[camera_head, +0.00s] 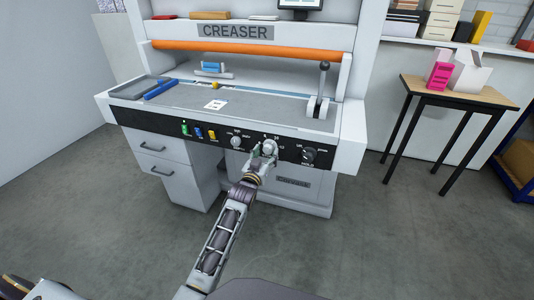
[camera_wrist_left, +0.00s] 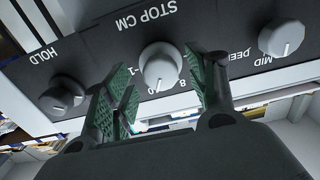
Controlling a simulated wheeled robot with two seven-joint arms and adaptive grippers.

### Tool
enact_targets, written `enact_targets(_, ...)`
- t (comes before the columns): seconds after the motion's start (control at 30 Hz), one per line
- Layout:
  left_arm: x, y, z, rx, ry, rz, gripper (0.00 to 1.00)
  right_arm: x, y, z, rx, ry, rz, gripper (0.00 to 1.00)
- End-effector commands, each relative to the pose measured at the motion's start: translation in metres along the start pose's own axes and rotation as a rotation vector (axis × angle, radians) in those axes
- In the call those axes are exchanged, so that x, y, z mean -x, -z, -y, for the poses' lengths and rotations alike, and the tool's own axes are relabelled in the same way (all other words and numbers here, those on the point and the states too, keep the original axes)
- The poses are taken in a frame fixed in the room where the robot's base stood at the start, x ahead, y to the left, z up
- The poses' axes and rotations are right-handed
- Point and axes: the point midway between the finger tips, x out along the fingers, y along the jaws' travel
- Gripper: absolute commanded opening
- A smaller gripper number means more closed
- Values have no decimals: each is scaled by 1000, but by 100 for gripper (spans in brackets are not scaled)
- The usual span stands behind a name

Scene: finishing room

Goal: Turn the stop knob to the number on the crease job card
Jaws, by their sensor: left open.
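The creaser's stop knob (camera_wrist_left: 160,65) is a light grey round knob under the label STOP CM in the left wrist view, where the panel appears upside down. My left gripper (camera_wrist_left: 162,88) is open, with one green-padded finger on each side of the knob. I cannot tell whether the pads touch it. In the head view my left gripper (camera_head: 262,152) is at the panel and partly covers the stop knob (camera_head: 269,147). A small white card (camera_head: 215,104), likely the crease job card, lies on the creaser bed; its print is too small to read. My right gripper is out of view.
A pale depth knob (camera_wrist_left: 282,38) and a black hold knob (camera_wrist_left: 62,100) flank the stop knob. Green, blue and yellow controls (camera_head: 198,132) sit farther left on the panel. A side table (camera_head: 480,94) with a pink box (camera_head: 439,75) stands at right. The floor in front is clear.

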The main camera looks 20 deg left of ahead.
Motion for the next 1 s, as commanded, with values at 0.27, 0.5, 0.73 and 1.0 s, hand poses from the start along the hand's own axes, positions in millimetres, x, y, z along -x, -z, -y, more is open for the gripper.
enact_targets(0.27, -16, 0, 0, 0, 0, 0, 58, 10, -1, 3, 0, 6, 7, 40)
enact_targets(0.5, -19, 0, 0, 0, 0, 0, 58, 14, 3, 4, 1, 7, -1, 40)
enact_targets(0.73, -18, 0, 0, 0, 0, 0, 52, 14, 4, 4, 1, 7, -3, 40)
enact_targets(1.0, -18, 0, 0, 0, 0, 0, 18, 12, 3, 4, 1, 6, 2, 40)
